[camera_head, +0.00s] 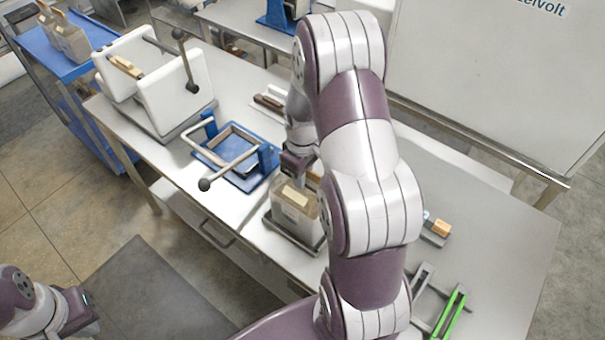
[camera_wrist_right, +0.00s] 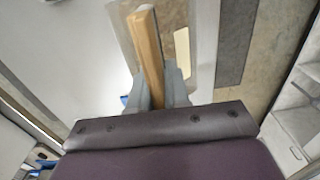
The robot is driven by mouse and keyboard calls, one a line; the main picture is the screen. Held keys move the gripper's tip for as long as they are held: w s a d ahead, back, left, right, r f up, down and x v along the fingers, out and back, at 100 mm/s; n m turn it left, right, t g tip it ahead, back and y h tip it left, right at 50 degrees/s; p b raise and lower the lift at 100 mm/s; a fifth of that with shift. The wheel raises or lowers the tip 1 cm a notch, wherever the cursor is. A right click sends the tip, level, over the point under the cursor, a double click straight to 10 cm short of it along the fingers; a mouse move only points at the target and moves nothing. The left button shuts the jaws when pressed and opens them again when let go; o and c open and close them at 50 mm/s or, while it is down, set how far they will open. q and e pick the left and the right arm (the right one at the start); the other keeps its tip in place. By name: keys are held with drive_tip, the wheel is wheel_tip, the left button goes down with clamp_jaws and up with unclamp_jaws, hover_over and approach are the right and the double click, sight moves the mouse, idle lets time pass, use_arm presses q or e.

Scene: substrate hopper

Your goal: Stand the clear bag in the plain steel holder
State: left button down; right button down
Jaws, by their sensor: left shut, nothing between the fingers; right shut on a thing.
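The clear bag (camera_head: 293,213) is upright at the table's near edge, with tan contents and a pale label. In the right wrist view the tan bar (camera_wrist_right: 148,45) along its top lies between my right fingers. My right gripper (camera_head: 297,165) is shut on this bar, and my arm hides part of the bag. The plain steel holder (camera_head: 285,234) is a grey tray-like frame directly under the bag. I cannot tell whether the bag rests on its floor. My left gripper (camera_head: 88,312) is shut and empty at the lower left, away from the table.
A blue holder with a handle (camera_head: 240,155) stands left of the bag. A white machine with a lever (camera_head: 155,80) is at the table's far left. A green-handled tool (camera_head: 452,314) and a small orange-and-blue item (camera_head: 438,228) lie right of my arm. A blue cart (camera_head: 62,70) holds other bags.

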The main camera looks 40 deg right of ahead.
drive_tip(key=shift+f, duration=0.2)
drive_tip(key=c, duration=1)
unclamp_jaws()
drive_tip(key=shift+r+b, duration=0.25)
drive_tip(key=shift+b, duration=0.05)
wheel_tip(320, 180, up, 12)
drive_tip(key=shift+f+b, duration=0.2)
drive_tip(key=shift+b, duration=0.45)
drive_tip(key=shift+r, duration=0.35)
